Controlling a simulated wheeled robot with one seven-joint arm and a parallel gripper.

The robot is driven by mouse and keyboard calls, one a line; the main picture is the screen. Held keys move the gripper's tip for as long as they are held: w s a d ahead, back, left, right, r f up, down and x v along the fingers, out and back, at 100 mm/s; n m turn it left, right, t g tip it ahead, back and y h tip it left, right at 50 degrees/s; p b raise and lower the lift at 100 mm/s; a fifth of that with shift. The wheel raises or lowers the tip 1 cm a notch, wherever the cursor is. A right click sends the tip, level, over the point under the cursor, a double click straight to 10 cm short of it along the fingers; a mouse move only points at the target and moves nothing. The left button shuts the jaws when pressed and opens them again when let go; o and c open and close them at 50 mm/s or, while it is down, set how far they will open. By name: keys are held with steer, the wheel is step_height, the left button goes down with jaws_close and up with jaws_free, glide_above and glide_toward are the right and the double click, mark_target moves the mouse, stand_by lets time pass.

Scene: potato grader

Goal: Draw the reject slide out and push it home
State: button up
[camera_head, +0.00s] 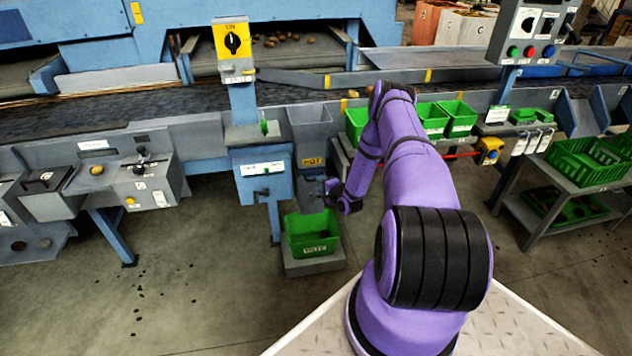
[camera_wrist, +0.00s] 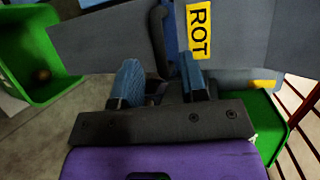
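A grey chute (camera_head: 310,125) with a yellow ROT label (camera_head: 312,161) hangs from the grader's front. The label (camera_wrist: 198,30) shows turned sideways in the wrist view, on a grey panel (camera_wrist: 230,48). I take this to be the reject slide; how far out it stands is not clear. My gripper (camera_head: 326,194) is just below the label in the head view. In the wrist view my gripper (camera_wrist: 160,82) has its two blue fingers apart, close to the panel. A dark part shows between and behind the fingers; I cannot tell if they touch it.
A green crate (camera_head: 312,250) stands on a low grey base below the chute. In the wrist view a green bin (camera_wrist: 22,55) holds a potato at the left. A blue box (camera_head: 262,187) is left of the chute. Green bins (camera_head: 432,134) stand to the right, partly behind my arm.

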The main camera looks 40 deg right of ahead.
steer(key=shift+v, duration=2.65)
